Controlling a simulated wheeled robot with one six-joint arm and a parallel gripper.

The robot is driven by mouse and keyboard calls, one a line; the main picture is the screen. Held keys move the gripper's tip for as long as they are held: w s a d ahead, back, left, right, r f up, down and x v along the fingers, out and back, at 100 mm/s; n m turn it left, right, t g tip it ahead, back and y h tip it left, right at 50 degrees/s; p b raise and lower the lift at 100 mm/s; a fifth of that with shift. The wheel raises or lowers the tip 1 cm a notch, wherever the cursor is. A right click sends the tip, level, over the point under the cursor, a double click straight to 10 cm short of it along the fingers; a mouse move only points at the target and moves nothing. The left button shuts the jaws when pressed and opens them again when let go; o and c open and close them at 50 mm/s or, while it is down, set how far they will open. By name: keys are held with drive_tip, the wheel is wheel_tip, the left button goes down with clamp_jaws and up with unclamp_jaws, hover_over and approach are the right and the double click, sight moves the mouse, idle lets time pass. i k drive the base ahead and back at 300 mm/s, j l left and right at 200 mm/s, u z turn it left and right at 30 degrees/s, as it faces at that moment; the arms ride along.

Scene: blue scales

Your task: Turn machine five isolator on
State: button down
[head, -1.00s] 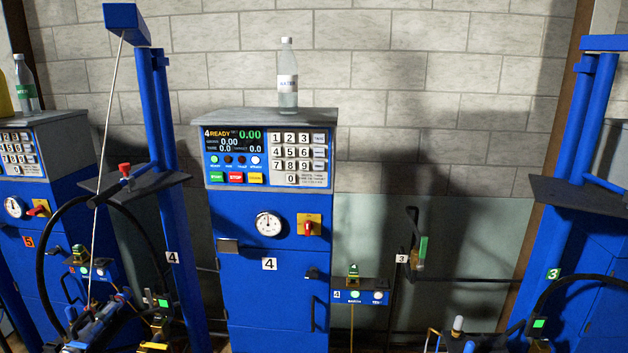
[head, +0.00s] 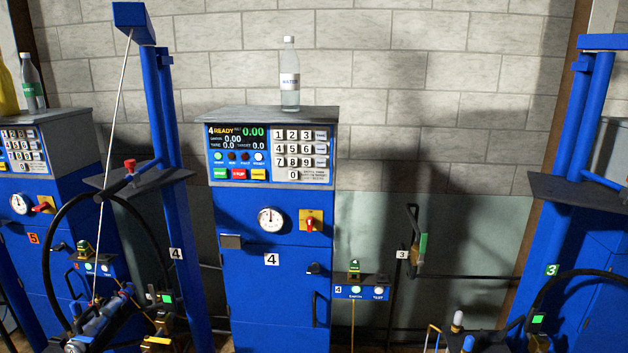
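Machine five is the blue cabinet (head: 45,260) at the left edge, cut off by the frame, with an orange "5" label (head: 34,238). Its isolator (head: 43,204) is a red handle on a yellow plate, right of a round white gauge (head: 18,204). The handle looks roughly sideways and slightly tilted; its exact setting is too small to read. Machine four's isolator (head: 311,221), in the middle of the view, has its red handle upright. My gripper is not in view.
Machine four (head: 272,290) stands in the centre with a water bottle (head: 290,80) on top. Another blue machine (head: 560,200) is at right.

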sight(46, 205)
drive_tip(key=u, duration=1.65)
